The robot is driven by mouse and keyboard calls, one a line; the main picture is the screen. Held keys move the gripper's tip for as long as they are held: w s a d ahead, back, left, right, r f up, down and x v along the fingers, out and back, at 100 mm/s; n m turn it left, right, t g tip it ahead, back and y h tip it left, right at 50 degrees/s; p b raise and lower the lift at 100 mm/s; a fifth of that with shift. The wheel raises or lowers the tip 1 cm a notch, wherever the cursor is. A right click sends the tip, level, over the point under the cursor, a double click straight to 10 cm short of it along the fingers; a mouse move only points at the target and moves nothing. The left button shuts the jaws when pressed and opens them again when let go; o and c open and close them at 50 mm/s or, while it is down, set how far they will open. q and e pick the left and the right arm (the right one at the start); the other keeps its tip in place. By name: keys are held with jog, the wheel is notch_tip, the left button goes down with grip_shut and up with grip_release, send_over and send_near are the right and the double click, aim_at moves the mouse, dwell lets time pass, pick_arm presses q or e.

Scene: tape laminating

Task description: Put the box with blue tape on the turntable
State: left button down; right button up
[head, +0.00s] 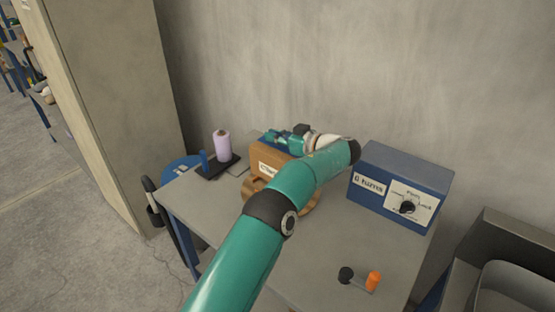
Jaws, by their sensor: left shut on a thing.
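A brown cardboard box (263,160) with a white label stands at the back of the grey table in the head view. A little blue shows along its top edge, but I cannot make out the tape clearly. The round wooden turntable (249,189) shows at both sides below the box, partly hidden by my left arm. The box is over the turntable; whether it rests on it or hangs just above, I cannot tell. My left gripper (275,139) is at the top of the box, shut on it. My right gripper is not in view.
A lilac spool (222,146) stands on a black base at the table's left. A blue control box (402,187) with a knob stands at the right. A black knob (345,274) and an orange piece (373,281) are near the front right. A wall is close behind.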

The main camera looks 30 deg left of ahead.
pick_arm(q)
jog(key=shift+f+p, duration=0.3)
jog(key=shift+f, duration=2.9)
jog(key=c, duration=1.7)
grip_release()
jog(key=shift+f, duration=0.1)
jog(key=o, duration=0.4)
jog(key=shift+o, duration=0.2)
jog(key=shift+d, duration=0.1)
jog(key=shift+d, duration=0.3)
jog(key=b+v, duration=0.2)
jog(key=v, duration=0.9)
